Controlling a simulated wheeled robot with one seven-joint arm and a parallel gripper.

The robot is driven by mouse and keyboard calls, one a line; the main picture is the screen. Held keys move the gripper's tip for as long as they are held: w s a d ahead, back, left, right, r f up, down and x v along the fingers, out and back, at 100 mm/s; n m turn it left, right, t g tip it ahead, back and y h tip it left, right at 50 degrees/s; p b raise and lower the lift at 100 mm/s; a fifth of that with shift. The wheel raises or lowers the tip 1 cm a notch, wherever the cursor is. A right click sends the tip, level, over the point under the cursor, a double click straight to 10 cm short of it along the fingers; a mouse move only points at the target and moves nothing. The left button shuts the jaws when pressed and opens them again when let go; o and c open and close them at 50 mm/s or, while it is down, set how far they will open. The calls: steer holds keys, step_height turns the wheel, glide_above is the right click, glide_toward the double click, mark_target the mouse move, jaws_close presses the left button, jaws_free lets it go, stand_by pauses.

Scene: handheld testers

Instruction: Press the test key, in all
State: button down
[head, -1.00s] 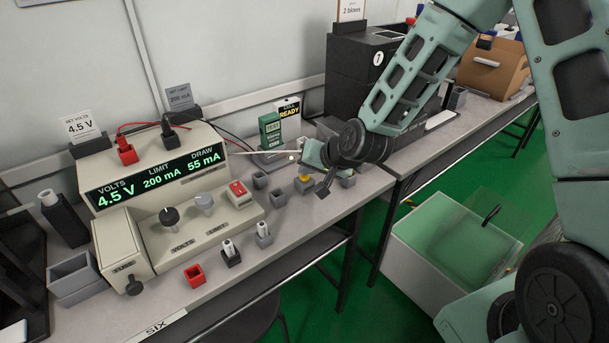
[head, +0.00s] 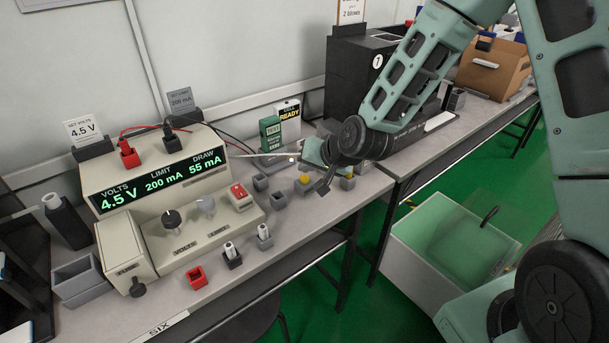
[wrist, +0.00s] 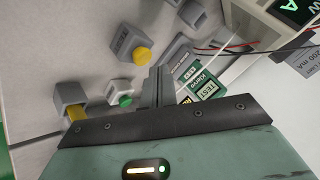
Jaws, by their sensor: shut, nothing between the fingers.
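The handheld tester is green with a pale label. It stands on the bench in the head view (head: 270,131) and shows in the wrist view with the word TEST (wrist: 208,84). My gripper (wrist: 159,72) is shut and empty in the wrist view, its fingers just left of the tester. In the head view its fingers are largely hidden by my wrist, right of the tester. I cannot tell whether they touch anything. The test key cannot be picked out surely.
A power supply (head: 170,175) reading 4.5 V, 200 mA and 55 mA fills the left of the bench. Small grey holders, one with a yellow top (head: 305,179), stand near my gripper. A green-capped piece (wrist: 125,101) lies left of the fingers. Thin red and black leads cross the bench.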

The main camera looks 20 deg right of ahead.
mark_target(307, 181)
step_height(307, 181, up, 5)
steer(key=p, duration=0.4)
steer(key=shift+r, duration=0.1)
stand_by(0.8)
